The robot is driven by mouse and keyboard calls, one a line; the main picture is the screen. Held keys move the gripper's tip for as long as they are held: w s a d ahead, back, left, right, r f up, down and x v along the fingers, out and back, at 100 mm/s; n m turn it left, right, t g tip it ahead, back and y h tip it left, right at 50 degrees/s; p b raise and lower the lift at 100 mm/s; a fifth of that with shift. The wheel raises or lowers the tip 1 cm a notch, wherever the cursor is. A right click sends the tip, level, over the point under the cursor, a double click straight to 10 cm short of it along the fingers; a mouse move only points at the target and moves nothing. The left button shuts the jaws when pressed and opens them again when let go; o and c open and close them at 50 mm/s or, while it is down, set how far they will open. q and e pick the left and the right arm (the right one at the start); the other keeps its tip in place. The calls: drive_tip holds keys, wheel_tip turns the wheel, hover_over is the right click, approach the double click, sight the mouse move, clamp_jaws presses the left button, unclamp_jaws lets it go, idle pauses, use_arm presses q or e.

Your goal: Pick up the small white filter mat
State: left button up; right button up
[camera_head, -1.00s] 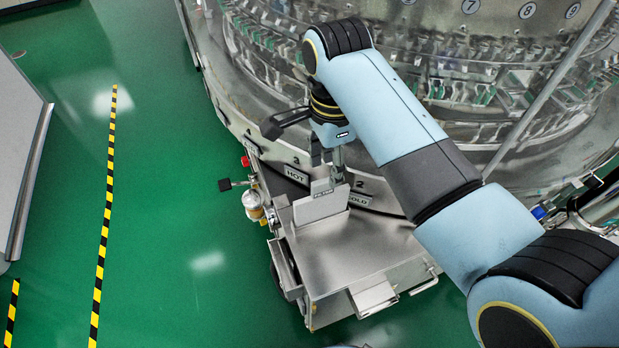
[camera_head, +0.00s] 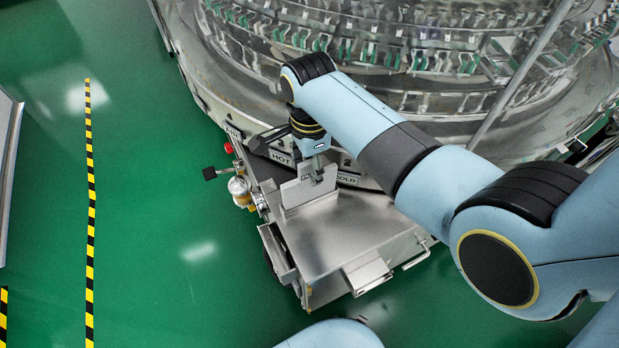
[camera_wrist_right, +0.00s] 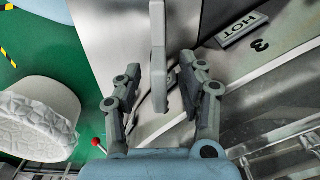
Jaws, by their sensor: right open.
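A thin pale upright plate (camera_head: 297,193) with a small label stands at the back of the metal cart top; it seems to be the filter mat. My right gripper (camera_head: 318,172) is over its upper right part, pointing down. In the right wrist view the plate (camera_wrist_right: 158,38) shows nearly edge-on, between the two fingers of the right gripper (camera_wrist_right: 160,80). The fingers are open, with a gap visible on both sides. The label is partly hidden by the gripper. My left gripper is out of view.
The metal cart top (camera_head: 345,235) is bare in front of the plate. The large clear-walled washer (camera_head: 400,90) rises close behind. A valve with a pale cap (camera_head: 238,186) sticks out at the left. A white quilted round object (camera_wrist_right: 38,118) shows in the wrist view.

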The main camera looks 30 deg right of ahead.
drive_tip(key=shift+f, duration=0.1)
clamp_jaws()
idle(0.5)
wheel_tip(320, 180, up, 10)
drive_tip(key=shift+f+p, duration=0.1)
drive_tip(key=shift+p, duration=0.8)
drive_tip(key=shift+r+p, duration=0.5)
drive_tip(key=shift+r, duration=0.25)
wheel_tip(320, 180, up, 8)
drive_tip(key=p, duration=0.9)
drive_tip(key=shift+f, duration=0.15)
